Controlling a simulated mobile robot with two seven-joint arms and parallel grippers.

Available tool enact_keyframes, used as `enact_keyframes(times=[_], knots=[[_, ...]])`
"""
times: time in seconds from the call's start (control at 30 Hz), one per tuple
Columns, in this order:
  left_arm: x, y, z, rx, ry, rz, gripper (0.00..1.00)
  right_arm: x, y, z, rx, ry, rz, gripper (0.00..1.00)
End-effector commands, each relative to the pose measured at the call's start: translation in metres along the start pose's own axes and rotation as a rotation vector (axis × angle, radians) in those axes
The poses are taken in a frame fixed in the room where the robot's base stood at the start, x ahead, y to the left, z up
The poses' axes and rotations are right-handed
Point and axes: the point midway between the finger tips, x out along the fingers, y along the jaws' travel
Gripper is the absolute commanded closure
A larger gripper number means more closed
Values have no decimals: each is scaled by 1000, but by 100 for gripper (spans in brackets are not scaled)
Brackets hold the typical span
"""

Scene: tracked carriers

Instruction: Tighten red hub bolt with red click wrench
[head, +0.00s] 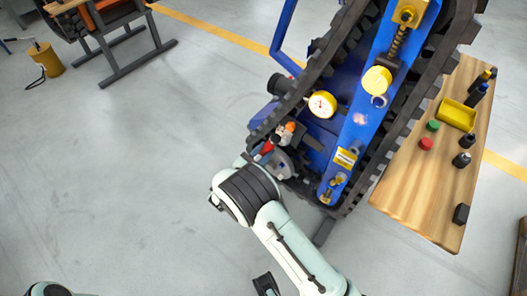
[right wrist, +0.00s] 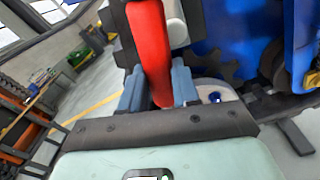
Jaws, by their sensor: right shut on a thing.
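My right gripper (right wrist: 158,88) is shut on the red handle of the click wrench (right wrist: 150,40), with one blue-grey finger on each side of it. In the head view my right gripper (head: 258,158) is at the lower left end of the blue tracked carrier, mostly hidden by my wrist. A small red part of the wrench (head: 265,149) shows there. A grey round hub (head: 281,164) is close beside the gripper. The right wrist view shows a blue bolt head (right wrist: 215,97) on a pale part. I cannot make out the red hub bolt or the wrench's head.
The blue carrier frame (head: 345,125) with its black track stands right of my arm. A wooden table (head: 415,190) with a yellow bin (head: 456,114), red and green caps and dark bottles is at the right.

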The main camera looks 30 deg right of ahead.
Motion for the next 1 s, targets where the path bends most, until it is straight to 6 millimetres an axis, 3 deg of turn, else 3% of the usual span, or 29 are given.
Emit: enact_keyframes(times=[1.0], knots=[[-1, 0, 0, 0, 0, 0, 57, 10, 0, 2, 2, -3, 1, 100]])
